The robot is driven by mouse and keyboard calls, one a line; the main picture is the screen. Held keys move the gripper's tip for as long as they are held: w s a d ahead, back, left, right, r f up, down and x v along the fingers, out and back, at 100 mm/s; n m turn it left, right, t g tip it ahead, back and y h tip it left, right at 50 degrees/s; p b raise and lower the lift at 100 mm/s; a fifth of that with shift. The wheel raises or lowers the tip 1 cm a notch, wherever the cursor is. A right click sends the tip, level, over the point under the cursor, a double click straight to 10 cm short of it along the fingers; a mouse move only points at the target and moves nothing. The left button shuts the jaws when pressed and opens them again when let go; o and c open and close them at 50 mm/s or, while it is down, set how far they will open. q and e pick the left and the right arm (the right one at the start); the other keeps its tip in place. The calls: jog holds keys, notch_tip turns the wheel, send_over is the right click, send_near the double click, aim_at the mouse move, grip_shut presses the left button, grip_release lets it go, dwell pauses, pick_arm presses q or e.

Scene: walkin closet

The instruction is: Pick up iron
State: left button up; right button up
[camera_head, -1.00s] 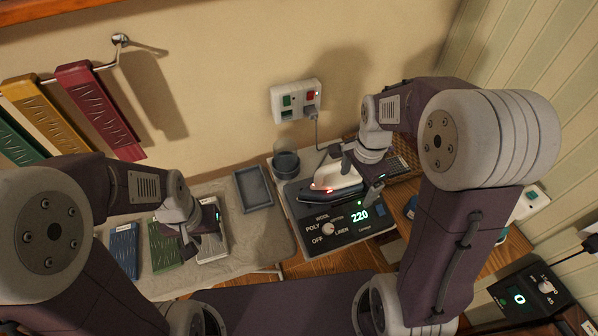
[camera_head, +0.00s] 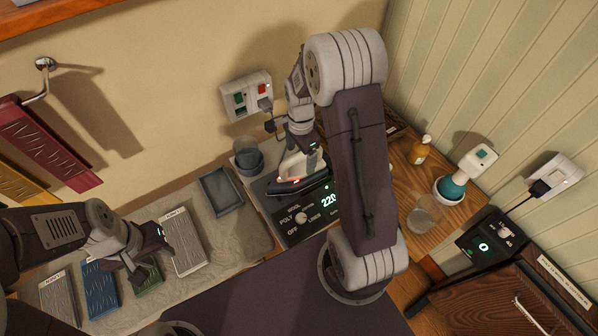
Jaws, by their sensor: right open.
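The iron (camera_head: 294,168) has a pale body, a dark base and a small red light. It rests on a dark control station (camera_head: 291,228) with a dial and a lit "220" display. My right gripper (camera_head: 294,138) is open at the upper, wall-side part of the iron; my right arm hides part of the iron's right side and the station. I cannot tell whether its fingers touch the iron. My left gripper (camera_head: 150,252) is above the fabric-covered board, between a white slatted panel (camera_head: 184,243) and a green panel (camera_head: 148,279); its opening is unclear.
A wall socket (camera_head: 247,95) is behind.

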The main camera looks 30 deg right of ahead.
aim_at(300, 167)
notch_tip(300, 167, down, 4)
jog(key=shift+a+r+p, duration=0.1)
jog(key=shift+p, duration=0.2)
jog(key=shift+w, duration=0.15)
jog(key=c, duration=1.7)
grip_shut()
